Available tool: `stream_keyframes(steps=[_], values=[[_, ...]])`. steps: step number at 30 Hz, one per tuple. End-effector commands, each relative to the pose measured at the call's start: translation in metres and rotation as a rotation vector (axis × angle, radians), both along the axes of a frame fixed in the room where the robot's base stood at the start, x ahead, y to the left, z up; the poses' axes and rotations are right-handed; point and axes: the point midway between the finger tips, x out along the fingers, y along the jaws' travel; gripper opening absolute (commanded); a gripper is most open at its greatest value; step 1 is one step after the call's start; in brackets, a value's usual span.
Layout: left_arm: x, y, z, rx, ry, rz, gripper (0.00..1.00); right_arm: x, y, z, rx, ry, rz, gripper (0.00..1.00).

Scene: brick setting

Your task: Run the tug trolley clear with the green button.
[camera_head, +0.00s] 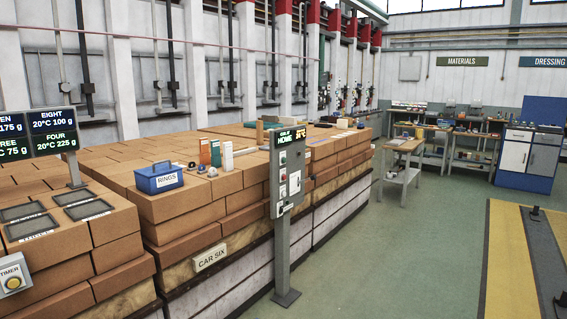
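A grey control post (281,240) stands on the floor in front of the brick stack, near the middle of the head view. Its box carries a small lit display (291,136) that seems to read HOME, with small buttons and pale labels on the panel (295,183) below. The buttons are too small for me to tell surely which one is green. I cannot make out a tug trolley for certain. The loaded car (285,262) behind the post bears a CAR SIX plate (210,257). Neither of my grippers is in view.
Brick stacks (190,205) fill the left, with a blue RINGS box (159,179) on top. Green floor (400,260) is open right of the post. A yellow-edged dark track (545,262) lies at right.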

Motion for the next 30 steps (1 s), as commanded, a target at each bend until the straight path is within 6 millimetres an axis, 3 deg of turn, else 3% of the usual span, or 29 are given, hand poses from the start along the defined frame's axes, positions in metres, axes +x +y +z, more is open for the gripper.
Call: stream_keyframes(steps=[9,27,30], values=[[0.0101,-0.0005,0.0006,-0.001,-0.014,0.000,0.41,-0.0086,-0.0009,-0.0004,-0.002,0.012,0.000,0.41],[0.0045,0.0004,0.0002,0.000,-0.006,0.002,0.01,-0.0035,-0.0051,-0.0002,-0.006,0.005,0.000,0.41],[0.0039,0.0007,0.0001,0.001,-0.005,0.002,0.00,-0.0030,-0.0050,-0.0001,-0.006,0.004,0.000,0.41]])
